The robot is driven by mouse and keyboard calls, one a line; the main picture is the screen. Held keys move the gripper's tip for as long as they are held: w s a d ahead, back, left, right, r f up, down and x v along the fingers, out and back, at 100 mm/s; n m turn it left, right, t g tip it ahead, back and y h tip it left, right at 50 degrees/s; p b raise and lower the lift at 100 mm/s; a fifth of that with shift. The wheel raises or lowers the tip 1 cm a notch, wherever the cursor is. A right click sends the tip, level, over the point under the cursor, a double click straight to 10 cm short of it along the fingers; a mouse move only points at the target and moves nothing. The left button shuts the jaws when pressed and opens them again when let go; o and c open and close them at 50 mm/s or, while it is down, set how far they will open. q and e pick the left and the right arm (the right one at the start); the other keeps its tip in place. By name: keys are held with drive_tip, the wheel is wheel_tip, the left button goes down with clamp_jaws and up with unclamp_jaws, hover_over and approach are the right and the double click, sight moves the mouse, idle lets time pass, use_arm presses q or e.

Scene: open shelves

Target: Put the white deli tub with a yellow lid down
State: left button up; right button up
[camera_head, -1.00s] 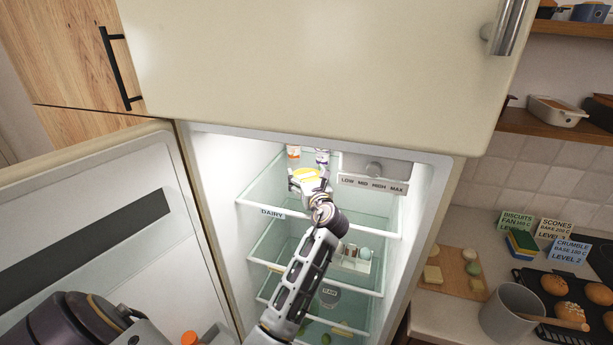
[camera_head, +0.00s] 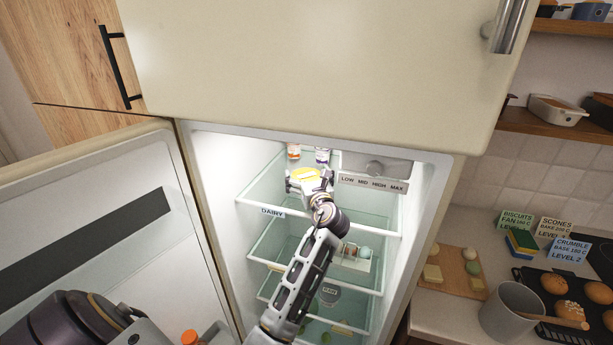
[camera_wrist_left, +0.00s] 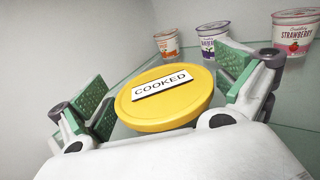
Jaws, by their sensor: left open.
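The white deli tub with a yellow lid (camera_head: 304,175) is at the top glass shelf (camera_head: 262,190) inside the fridge. Its lid carries a label reading COOKED and fills the middle of the left wrist view (camera_wrist_left: 190,104). My left gripper (camera_head: 308,182) is open, with one green-padded finger on each side of the lid. In the wrist view a gap shows between the right finger and the lid, and the left finger is close to the rim. The tub's white body and base are mostly hidden by the lid and gripper. My right gripper is not in view.
Yogurt cups stand behind the tub: an orange one (camera_wrist_left: 167,44), a purple one (camera_wrist_left: 213,44) and a strawberry one (camera_wrist_left: 294,31). The shelf's front edge bears a DAIRY label (camera_head: 272,212). The open fridge door (camera_head: 90,220) stands at left. Lower shelves hold eggs (camera_head: 357,251) and other food.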

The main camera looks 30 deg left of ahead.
use_arm(q)
drive_tip(key=b+v, duration=0.1)
drive_tip(key=v, duration=1)
drive_tip(key=shift+s+d, duration=0.2)
drive_tip(key=shift+d, duration=0.05)
drive_tip(key=shift+f, duration=0.1)
